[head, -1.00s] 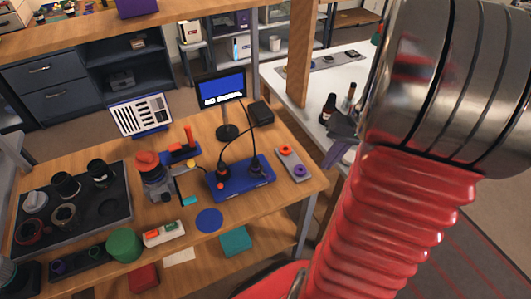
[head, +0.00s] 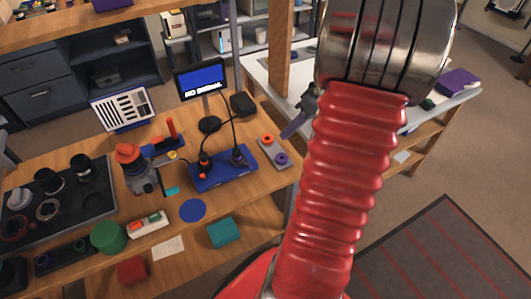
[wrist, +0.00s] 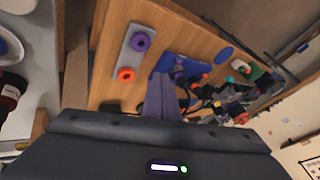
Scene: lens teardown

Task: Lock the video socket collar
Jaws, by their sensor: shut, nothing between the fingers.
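A blue board (head: 222,174) on the wooden bench carries two sockets with black cables: an orange-red one (head: 203,161) on the left and a dark purple one (head: 239,157) on the right. Which is the video socket, and how its collar is turned, is too small to tell. The board also shows in the wrist view (wrist: 186,66), partly hidden behind my fingers. A monitor (head: 202,80) behind it shows a blue screen with white text, seemingly "NO SIGNAL". My gripper (head: 289,133) is shut and empty, right of the board and apart from it; its fingers show in the wrist view (wrist: 161,84).
A grey plate (head: 275,151) with an orange and a purple ring lies between the board and my gripper. A black box (head: 243,105) stands behind. A red-topped device (head: 137,170) and dark parts tray (head: 60,205) are left. A wooden post (head: 281,50) rises behind my gripper.

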